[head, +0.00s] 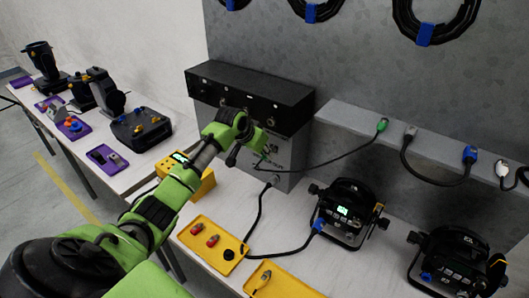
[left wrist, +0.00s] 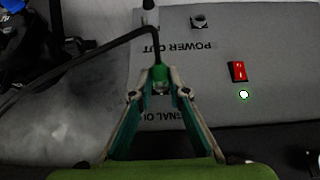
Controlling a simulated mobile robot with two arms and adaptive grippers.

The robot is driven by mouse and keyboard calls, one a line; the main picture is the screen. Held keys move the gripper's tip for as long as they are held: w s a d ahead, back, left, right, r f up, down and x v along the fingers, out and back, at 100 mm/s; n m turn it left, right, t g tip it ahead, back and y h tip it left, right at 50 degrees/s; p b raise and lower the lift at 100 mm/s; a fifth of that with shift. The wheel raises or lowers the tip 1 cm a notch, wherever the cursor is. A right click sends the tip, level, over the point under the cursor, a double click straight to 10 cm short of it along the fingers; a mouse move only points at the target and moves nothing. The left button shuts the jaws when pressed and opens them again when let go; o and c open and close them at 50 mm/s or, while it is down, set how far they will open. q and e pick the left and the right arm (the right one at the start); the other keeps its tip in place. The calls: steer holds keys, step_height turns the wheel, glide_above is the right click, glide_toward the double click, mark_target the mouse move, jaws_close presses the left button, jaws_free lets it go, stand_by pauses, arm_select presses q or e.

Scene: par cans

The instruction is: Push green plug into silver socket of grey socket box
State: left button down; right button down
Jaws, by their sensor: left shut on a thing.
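The grey socket box (head: 290,182) stands against the wall on the table, below a black unit. My left gripper (head: 262,152) is at its front face. In the left wrist view, my left gripper (left wrist: 159,90) is shut on the green plug (left wrist: 158,73), with a black cable running from it up and to the left. The grey box face (left wrist: 225,95) carries upside-down "POWER OUT" and partly hidden "SIGNAL OUT" labels. A silver socket (left wrist: 198,21) shows above "POWER OUT". The fingers hide the area under the plug, so I cannot tell whether it touches a socket. My right gripper is not visible.
A yellow box (head: 200,182), yellow tray (head: 195,252) and black par can (head: 345,212) stand nearby. Cables hang along the grey ledge (head: 345,115) at right.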

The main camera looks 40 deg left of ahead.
arm_select(q)
steer(key=shift+p, duration=0.85)
stand_by(0.7)
steer(key=shift+w+b, duration=0.3)
steer(key=shift+w, duration=0.4)
stand_by(0.7)
steer(key=c, duration=1.8)
jaws_free()
steer(key=shift+c, duration=0.2)
steer(key=v, duration=1.2)
